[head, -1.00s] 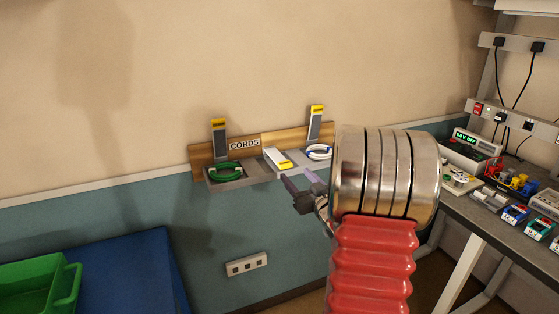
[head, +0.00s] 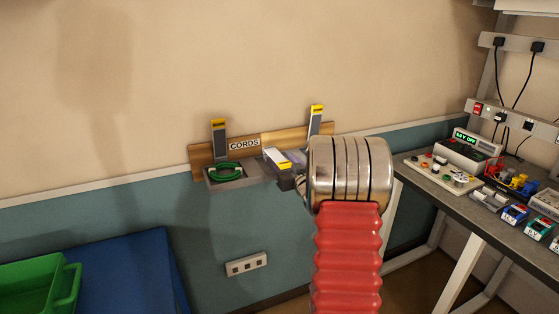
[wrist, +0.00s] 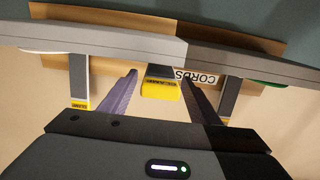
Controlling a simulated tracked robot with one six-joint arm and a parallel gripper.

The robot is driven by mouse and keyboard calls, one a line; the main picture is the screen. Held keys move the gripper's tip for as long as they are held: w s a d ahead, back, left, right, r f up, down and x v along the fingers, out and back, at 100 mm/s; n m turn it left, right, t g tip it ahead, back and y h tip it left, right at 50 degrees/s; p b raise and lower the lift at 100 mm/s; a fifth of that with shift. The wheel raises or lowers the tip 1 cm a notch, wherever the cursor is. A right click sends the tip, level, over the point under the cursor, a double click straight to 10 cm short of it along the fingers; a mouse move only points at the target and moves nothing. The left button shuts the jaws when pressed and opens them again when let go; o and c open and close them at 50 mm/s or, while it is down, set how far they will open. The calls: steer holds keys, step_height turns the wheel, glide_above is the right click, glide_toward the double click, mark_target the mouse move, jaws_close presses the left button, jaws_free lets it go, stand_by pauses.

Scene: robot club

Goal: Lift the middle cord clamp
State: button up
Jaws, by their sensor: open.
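My gripper (wrist: 160,82) is open, with one finger on either side of that yellow end and nothing visibly gripped. In the head view my gripper (head: 286,178) is at the clamp's near end, partly hidden by my wrist. The left clamp (head: 219,138) and the right clamp (head: 315,122) stand upright with yellow tips.
A green cord coil (head: 225,172) lies in the left tray of the rack. A workbench (head: 440,190) with instruments stands at the right. A green bin (head: 40,285) and a blue surface (head: 120,270) are at the lower left. A wall socket (head: 246,264) sits below the rack.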

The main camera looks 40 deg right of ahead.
steer(key=shift+x, duration=1)
steer(key=shift+c, duration=0.5)
steer(key=shift+a, duration=0.15)
jaws_close()
